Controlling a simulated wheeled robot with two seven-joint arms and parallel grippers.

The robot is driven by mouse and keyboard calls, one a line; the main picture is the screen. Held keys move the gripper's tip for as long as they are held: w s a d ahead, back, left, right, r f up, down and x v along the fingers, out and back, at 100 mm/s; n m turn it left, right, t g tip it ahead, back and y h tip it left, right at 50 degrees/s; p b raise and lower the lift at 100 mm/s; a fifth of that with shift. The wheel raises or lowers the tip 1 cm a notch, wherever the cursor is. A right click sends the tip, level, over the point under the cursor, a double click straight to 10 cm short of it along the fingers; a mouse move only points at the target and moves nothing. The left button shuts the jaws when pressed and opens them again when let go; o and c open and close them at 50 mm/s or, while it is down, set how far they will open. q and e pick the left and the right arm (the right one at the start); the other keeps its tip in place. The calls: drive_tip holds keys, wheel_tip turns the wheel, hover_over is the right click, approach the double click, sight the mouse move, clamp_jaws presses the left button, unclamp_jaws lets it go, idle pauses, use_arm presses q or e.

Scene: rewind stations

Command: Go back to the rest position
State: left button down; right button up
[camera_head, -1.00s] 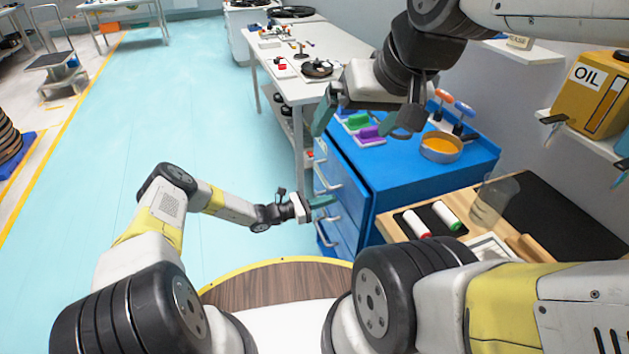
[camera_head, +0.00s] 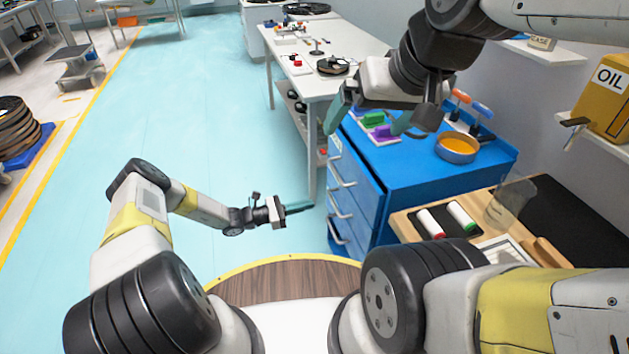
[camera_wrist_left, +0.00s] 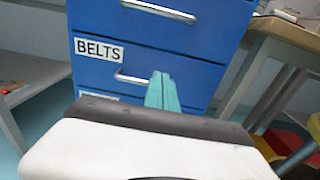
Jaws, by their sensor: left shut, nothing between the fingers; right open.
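My left gripper (camera_head: 297,208) is shut and empty, held low over the floor just left of the blue drawer cabinet (camera_head: 400,190). In the left wrist view its teal fingers (camera_wrist_left: 162,92) lie together in front of a drawer front with a BELTS label (camera_wrist_left: 101,50). They appear apart from the cabinet. My right gripper (camera_head: 372,118) is open with its teal fingers spread, above the cabinet's top. A green object (camera_head: 374,119) and a purple object (camera_head: 384,132) lie on the cabinet top behind and below it.
An orange-filled bowl (camera_head: 457,148) stands on the cabinet. A wooden bench (camera_head: 405,223) with red-capped and green-capped white rolls is at the right, below a shelf with an OIL can (camera_head: 607,100). A white table (camera_head: 353,62) stands behind.

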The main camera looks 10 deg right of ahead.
use_arm(q)
drive_tip(key=s+a+r+m+g+y, duration=0.25)
drive_tip(key=r+m, duration=0.25)
drive_tip(key=r, duration=0.5)
drive_tip(key=s+a+r+m+g+y, duration=0.1)
drive_tip(key=s+a+r+m+y, duration=0.3)
drive_tip(key=r, duration=0.7)
drive_tip(key=s+a+r+m+g+y, duration=0.1)
drive_tip(key=s+a+r+m+y, duration=0.15)
drive_tip(key=r+m, duration=0.55)
drive_tip(key=s+a+r+m+t+y, duration=0.2)
drive_tip(key=s+a+r, duration=0.3)
drive_tip(key=s+r, duration=0.4)
drive_tip(key=s+a+r+m+t+y, duration=0.1)
drive_tip(key=s+a+r+t+y, duration=0.3)
drive_tip(key=s+r, duration=0.5)
drive_tip(key=shift+s+a+r+m+t, duration=0.2)
drive_tip(key=shift+s+a+m+t, duration=0.2)
drive_tip(key=shift+a+t, duration=0.45)
drive_tip(key=shift+a, duration=0.2)
